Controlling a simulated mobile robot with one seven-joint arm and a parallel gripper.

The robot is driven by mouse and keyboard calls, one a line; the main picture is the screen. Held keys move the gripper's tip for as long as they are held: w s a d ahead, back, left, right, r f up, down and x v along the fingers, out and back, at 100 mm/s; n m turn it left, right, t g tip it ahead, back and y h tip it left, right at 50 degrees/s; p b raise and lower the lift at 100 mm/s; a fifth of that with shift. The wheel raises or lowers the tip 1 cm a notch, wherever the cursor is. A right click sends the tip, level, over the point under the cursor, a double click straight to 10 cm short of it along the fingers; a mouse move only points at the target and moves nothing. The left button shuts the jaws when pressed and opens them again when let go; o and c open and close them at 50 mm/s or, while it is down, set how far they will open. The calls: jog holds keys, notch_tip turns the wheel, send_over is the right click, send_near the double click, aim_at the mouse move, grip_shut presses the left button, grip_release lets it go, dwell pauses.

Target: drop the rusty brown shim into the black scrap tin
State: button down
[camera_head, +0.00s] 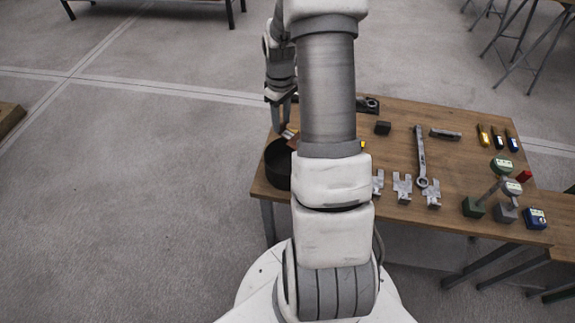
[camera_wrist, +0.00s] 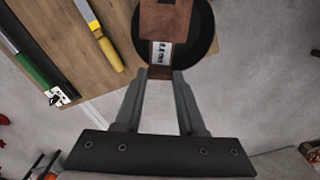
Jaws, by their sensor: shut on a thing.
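The rusty brown shim (camera_wrist: 165,20) is held between the fingertips of my gripper (camera_wrist: 162,73) in the wrist view. A pale label with dark print shows on the shim near the fingertips. The round black scrap tin (camera_wrist: 207,32) lies behind the shim in that view, so the shim overlaps its opening. In the head view the tin (camera_head: 275,168) stands at the table's left front corner, partly hidden by my arm. A small brown part of the shim (camera_head: 292,139) shows above the tin's far rim.
In the wrist view, a yellow-handled tool (camera_wrist: 108,50) and a green-handled tool (camera_wrist: 32,68) lie left of the tin.

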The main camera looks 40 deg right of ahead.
aim_at(282, 131)
notch_tip(282, 131, down, 6)
jog(key=b, duration=0.3)
jog(key=shift+r+b, duration=0.15)
jog(key=shift+b, duration=0.25)
jog(key=shift+c, duration=2.1)
grip_release()
jog(key=shift+r, duration=0.15)
notch_tip(282, 131, up, 17)
jog(key=p, duration=0.3)
jog(key=shift+r, duration=0.1)
